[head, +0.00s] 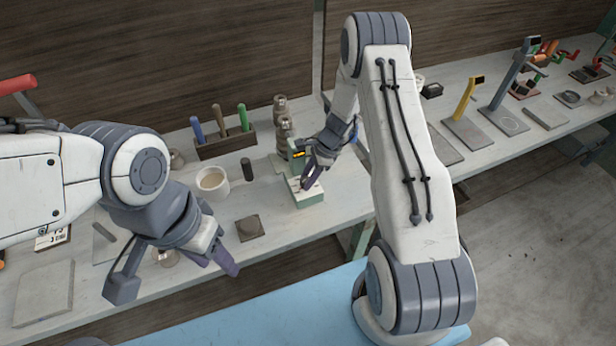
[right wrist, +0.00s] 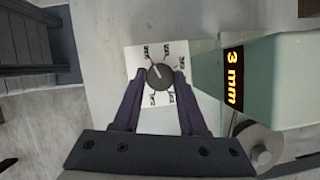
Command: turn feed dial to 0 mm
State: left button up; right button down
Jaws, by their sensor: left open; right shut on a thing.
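The feed dial (right wrist: 160,77) is a dark round knob on a white plate (right wrist: 134,58) with small marks around it, too small to read surely. Its pale pointer line with a red part points up and slightly left in the right wrist view. My right gripper (right wrist: 159,82) is shut on the dial, one finger on each side. Beside it, the pale green machine (right wrist: 285,65) has a lit display (right wrist: 233,78) reading "3 mm". In the head view, my right gripper (head: 307,184) covers the dial on the machine's base (head: 309,199). My left gripper (head: 176,268) is open and empty near the bench's front edge.
A white cup (head: 212,188), a dark cylinder (head: 247,169) and a dark square block (head: 250,228) stand left of the machine. Behind is a wooden rack (head: 225,145) with several coloured handles. Other tools line the bench at right.

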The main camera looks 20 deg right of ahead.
dwell(0.4)
jog(key=shift+c, duration=2.2)
grip_release()
jog(key=shift+r, duration=0.1)
jog(key=b+v, duration=0.2)
jog(key=v, duration=0.8)
jog(key=shift+r+b, duration=0.2)
jog(key=shift+b, duration=0.1)
